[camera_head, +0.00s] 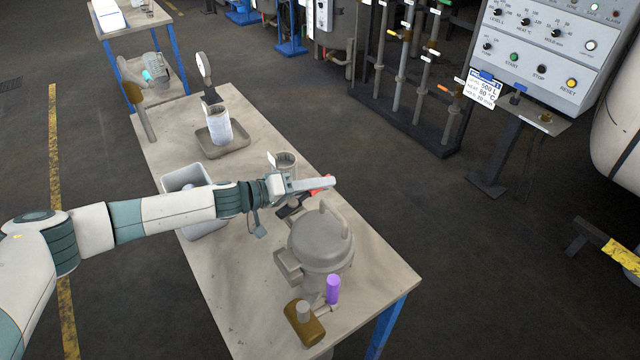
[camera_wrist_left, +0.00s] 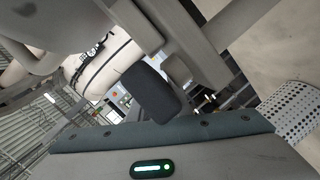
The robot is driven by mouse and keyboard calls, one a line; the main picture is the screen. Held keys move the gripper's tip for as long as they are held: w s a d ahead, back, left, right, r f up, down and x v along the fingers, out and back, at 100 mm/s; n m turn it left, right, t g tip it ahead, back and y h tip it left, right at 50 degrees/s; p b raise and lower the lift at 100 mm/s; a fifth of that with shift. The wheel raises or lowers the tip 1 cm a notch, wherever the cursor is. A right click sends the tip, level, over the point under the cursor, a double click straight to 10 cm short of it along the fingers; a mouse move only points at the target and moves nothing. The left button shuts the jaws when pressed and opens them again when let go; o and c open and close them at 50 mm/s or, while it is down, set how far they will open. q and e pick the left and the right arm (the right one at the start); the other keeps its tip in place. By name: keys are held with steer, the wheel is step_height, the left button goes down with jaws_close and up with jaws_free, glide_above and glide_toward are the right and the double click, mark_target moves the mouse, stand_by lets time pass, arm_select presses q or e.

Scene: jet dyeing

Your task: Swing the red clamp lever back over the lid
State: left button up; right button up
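The grey metal pot with its domed lid (camera_head: 318,240) stands at the near end of the table. The red clamp lever (camera_head: 322,187) shows only as a small red piece behind the lid, beside my left gripper (camera_head: 315,184). My left arm reaches in from the left, and its gripper is just above and behind the lid. The gripper hides part of the lever, and I cannot tell whether it touches it. My right gripper is not in view.
On the table (camera_head: 217,285) stand a grey bin (camera_head: 187,178), a perforated cylinder (camera_head: 286,162) and a tray (camera_head: 238,145) with a white container (camera_head: 217,124). A purple cylinder (camera_head: 333,289) and a brown part (camera_head: 303,322) are near the pot's front. A control panel (camera_head: 545,50) stands at right.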

arm_select(q)
jaws_close()
steer(key=shift+w+a+r+n+t+y+p, duration=0.15)
steer(key=shift+w+a+n+t+y+p, duration=0.2)
steer(key=shift+n+t+p, duration=0.4)
steer(key=shift+w+a+n+t+y+p, duration=0.4)
steer(key=shift+a+n+t+y+p, duration=0.3)
steer(key=shift+t, duration=0.25)
steer(key=shift+d, duration=0.1)
steer(key=o, duration=0.9)
jaws_free()
